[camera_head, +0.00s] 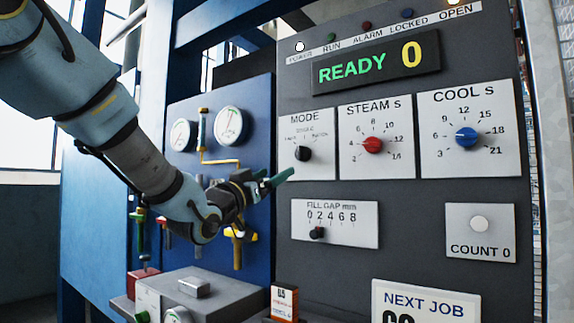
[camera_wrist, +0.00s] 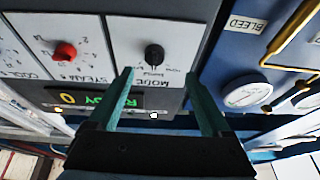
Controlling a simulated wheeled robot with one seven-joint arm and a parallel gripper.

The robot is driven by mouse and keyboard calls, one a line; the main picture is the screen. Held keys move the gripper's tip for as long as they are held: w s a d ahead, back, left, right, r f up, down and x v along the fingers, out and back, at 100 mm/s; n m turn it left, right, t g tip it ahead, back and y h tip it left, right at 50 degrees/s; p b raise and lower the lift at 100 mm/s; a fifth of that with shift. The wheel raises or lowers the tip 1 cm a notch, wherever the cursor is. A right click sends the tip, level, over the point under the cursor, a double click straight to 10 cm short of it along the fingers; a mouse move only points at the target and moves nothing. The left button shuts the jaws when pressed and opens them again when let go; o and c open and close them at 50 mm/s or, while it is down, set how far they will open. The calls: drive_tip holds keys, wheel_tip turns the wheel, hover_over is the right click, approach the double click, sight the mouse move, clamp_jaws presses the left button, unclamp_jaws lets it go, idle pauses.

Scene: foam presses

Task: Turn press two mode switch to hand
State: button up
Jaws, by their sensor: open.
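The mode switch (camera_head: 302,153) is a black knob on a white plate marked MODE, at the left of the dark control panel. In the wrist view the mode knob (camera_wrist: 154,54) appears upside down, beyond and roughly between my two fingertips. My gripper (camera_head: 280,177) has green fingers and is just below and left of the knob in the head view. In the wrist view my gripper (camera_wrist: 160,75) is open and empty, with its fingers apart. I see no contact with the knob. The small position labels around the knob are too blurred to read surely.
Right of the mode plate are a red steam knob (camera_head: 373,145) and a blue cool knob (camera_head: 467,137). Below is the fill gap slider (camera_head: 317,232). A display (camera_head: 376,67) reads READY 0. Gauges (camera_head: 231,126) and valves fill the blue panel at left.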

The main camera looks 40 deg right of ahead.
sight(298, 157)
drive_tip(key=p+x, duration=0.1)
drive_tip(key=x, duration=0.2)
drive_tip(key=p+x, duration=0.1)
drive_tip(key=x, duration=0.3)
drive_tip(key=s+p+x, duration=0.1)
drive_tip(key=p+x, duration=0.1)
drive_tip(key=x, duration=0.2)
drive_tip(key=shift+r, duration=0.4)
drive_tip(key=shift+c, duration=0.2)
clamp_jaws()
